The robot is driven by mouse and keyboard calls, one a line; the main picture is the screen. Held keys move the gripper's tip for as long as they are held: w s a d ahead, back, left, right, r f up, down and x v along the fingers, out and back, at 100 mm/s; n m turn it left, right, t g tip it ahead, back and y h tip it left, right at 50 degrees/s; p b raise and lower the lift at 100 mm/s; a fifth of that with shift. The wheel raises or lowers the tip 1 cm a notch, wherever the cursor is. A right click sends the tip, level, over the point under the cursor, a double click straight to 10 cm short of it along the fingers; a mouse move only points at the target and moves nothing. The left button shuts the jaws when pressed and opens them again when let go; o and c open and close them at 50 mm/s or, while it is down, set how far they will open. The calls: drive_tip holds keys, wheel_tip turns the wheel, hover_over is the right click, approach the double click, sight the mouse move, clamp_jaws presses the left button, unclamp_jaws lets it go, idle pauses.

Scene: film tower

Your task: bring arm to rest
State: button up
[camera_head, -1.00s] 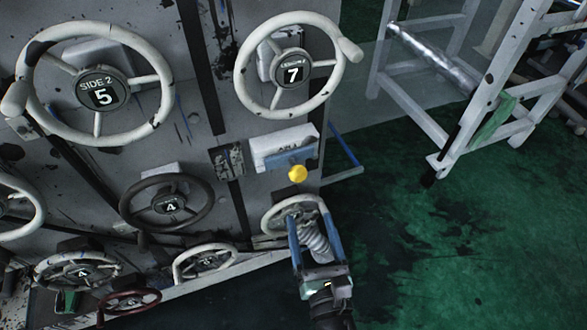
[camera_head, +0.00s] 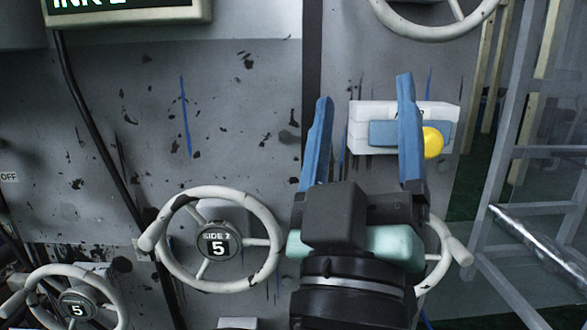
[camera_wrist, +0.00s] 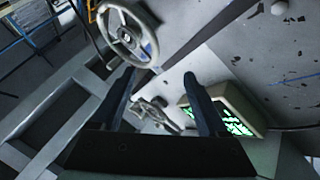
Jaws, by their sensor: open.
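My gripper (camera_head: 361,135) is in the head view at right of centre, raised in front of the grey panel. Its two blue fingers point up and stand wide apart with nothing between them. It also shows in the wrist view (camera_wrist: 166,100), where the dark fingers are spread and empty. Behind it, my gripper and wrist partly hide a white handwheel (camera_head: 440,255) and part of a white box (camera_head: 358,140) with a blue plate and a yellow knob (camera_head: 433,142). I cannot tell how far the fingers are from the panel.
A handwheel marked 5 (camera_head: 218,240) is left of my gripper. Another handwheel (camera_head: 75,300) is at lower left, and one (camera_head: 435,15) is at the top. A lit sign box (camera_head: 125,12) hangs at upper left. A white frame (camera_head: 510,170) stands at right.

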drive_tip(key=s+a+r+m+t+y, duration=0.2)
drive_tip(key=s+a+r+y, duration=0.25)
drive_tip(key=r, duration=0.35)
wheel_tip(320, 180, up, 18)
drive_tip(key=s+a+p, duration=0.1)
drive_tip(key=p, duration=1.7)
drive_tip(key=shift+m+y, duration=0.4)
drive_tip(key=shift+y, duration=0.05)
drive_tip(key=shift+a+f, duration=0.1)
drive_tip(key=shift+c, duration=0.2)
